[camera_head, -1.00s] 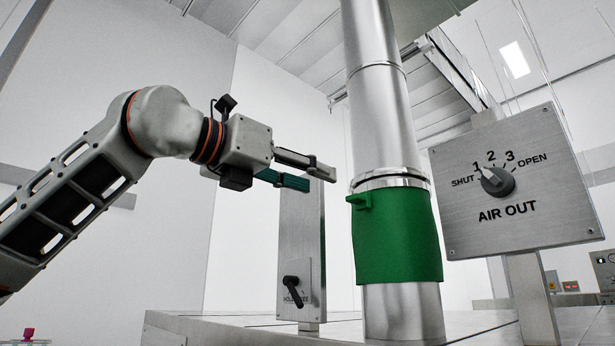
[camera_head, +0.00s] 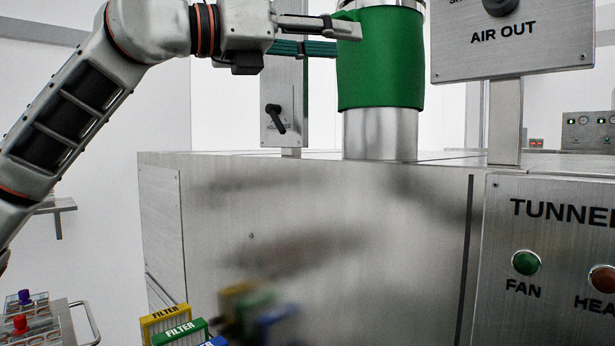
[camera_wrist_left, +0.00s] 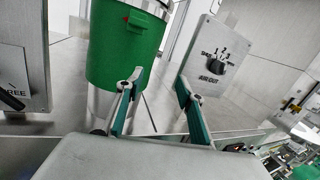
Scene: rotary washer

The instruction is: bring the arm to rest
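My left gripper (camera_head: 345,28) reaches in from the left in the head view, in front of the green sleeve (camera_head: 381,62) around the steel pipe. In the left wrist view its two fingers (camera_wrist_left: 158,88) are spread apart with nothing between them. The green sleeve (camera_wrist_left: 124,45) with a small red mark shows behind the left finger; I cannot tell whether they touch. The AIR OUT panel (camera_head: 510,52) with its dark knob stands to the right, its top cut off. It also shows in the left wrist view (camera_wrist_left: 212,80). My right gripper is not in view.
The steel machine housing (camera_head: 300,210) fills the middle. The TUNNEL panel (camera_head: 560,230) with green and orange buttons is at right. Yellow and green FILTER boxes (camera_head: 181,331) stand at the bottom. A tray with colored caps (camera_head: 40,322) is at lower left. A lever panel (camera_head: 283,110) stands behind.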

